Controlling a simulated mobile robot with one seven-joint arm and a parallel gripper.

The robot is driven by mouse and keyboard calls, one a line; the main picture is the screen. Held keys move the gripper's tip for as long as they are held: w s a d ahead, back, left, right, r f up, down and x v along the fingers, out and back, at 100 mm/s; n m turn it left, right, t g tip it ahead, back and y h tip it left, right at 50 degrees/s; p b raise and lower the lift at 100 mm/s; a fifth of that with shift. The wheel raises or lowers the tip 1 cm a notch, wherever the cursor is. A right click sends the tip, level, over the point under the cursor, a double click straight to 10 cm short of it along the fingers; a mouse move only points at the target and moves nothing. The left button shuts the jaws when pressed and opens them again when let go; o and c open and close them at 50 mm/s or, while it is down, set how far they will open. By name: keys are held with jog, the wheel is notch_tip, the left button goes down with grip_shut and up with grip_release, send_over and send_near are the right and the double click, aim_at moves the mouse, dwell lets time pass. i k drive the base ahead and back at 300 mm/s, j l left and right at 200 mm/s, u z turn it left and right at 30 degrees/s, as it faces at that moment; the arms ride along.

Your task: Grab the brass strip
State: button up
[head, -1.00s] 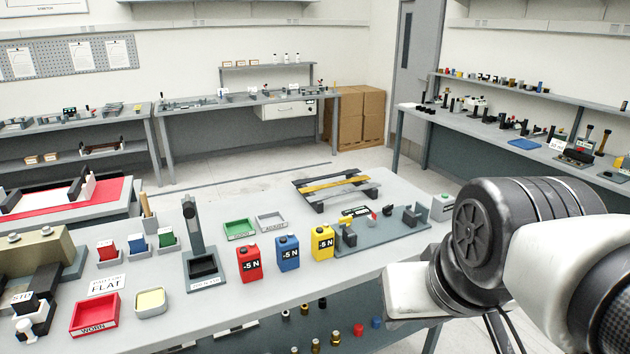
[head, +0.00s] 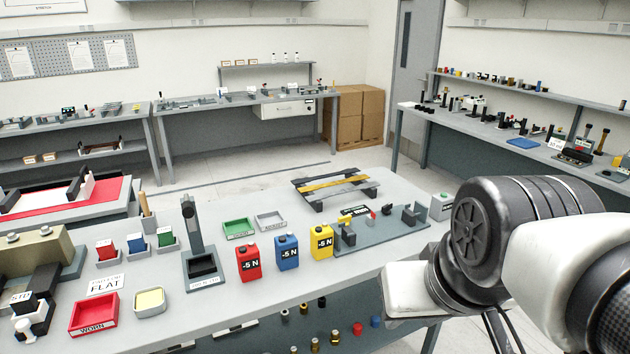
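The brass strip (head: 335,184) is a long, flat, yellow-gold bar. It lies across a low dark rack (head: 317,204) at the back of the near bench, to the right of the middle. Nothing touches it from above. Part of my arm fills the lower right of the head view, to the right of and nearer than the rack. My gripper is outside the picture, so its opening and its distance from the strip cannot be seen.
On the near bench (head: 240,305), red (head: 249,263), blue (head: 287,253) and yellow (head: 322,241) "-5 N" canisters stand in front of the rack. A grey fixture (head: 385,232) sits to their right. Green (head: 239,228) and grey (head: 271,220) trays lie to the rack's left.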

aim_at(364, 176)
jog(key=i+l+z, duration=0.3)
jog(key=z, duration=0.15)
jog(key=i+l+z, duration=0.6)
jog(key=z, duration=0.2)
jog(key=i+l+z, duration=0.1)
jog(key=i+z, duration=0.75)
jog(key=i+l, duration=0.1)
jog(key=i, duration=1.35)
jog(key=i+u, duration=0.7)
jog(key=u, duration=0.15)
jog(key=i+l+u, duration=0.15)
jog(key=i+u, duration=0.25)
jog(key=i+j+u, duration=0.2)
jog(key=u, duration=0.25)
jog(key=i+u, duration=0.35)
jog(key=u, duration=0.15)
jog(key=i+u, duration=0.3)
jog(key=u, duration=0.15)
jog(key=i+l+u, duration=0.1)
jog(key=i+u, duration=0.15)
jog(key=i, duration=2.85)
